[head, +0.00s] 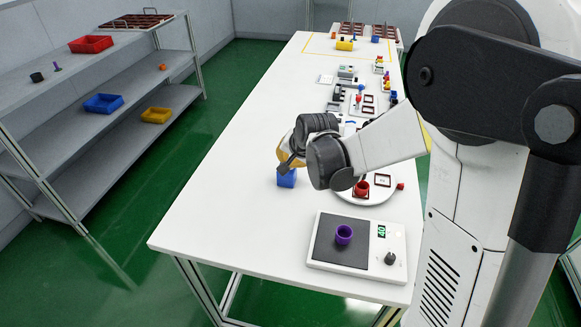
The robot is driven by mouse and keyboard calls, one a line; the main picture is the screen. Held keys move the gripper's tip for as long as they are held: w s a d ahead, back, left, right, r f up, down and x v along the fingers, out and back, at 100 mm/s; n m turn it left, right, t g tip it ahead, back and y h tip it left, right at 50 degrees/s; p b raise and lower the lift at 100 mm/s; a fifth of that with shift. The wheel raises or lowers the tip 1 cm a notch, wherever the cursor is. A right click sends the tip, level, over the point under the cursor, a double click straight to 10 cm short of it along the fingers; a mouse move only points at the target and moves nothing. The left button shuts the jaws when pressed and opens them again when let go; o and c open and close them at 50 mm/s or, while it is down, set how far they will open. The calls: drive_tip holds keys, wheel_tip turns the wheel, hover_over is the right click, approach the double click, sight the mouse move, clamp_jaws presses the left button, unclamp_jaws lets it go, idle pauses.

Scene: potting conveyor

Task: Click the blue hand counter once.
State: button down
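A small blue box-shaped object (287,179) stands on the white table, near its left edge. It may be the blue hand counter, but no button or dial can be made out on it. My gripper (291,166) is just above and behind it, with a dark finger angled down close to its top. I cannot tell whether they touch. My wrist hides much of the gripper, so its opening does not show.
A scale (315,255) with a purple pot (344,235) is at the near end. A round white plate (380,196) with a red pot (361,188) is right of my wrist. Several small items crowd the table's right side. The left strip (220,215) is clear. Grey shelves (110,125) stand left.

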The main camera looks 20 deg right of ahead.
idle(0.5)
drive_tip(key=shift+r+p, duration=0.55)
drive_tip(key=shift+r, duration=0.15)
wheel_tip(320, 180, up, 5)
drive_tip(key=p, duration=0.4)
idle(0.6)
drive_tip(key=s+r+n, duration=0.4)
drive_tip(key=s, duration=0.9)
drive_tip(key=s+r+n, duration=0.3)
drive_tip(key=s+r, duration=0.1)
drive_tip(key=s, duration=1)
drive_tip(key=shift+d+n+h, duration=0.2)
drive_tip(key=shift+n+h, duration=0.2)
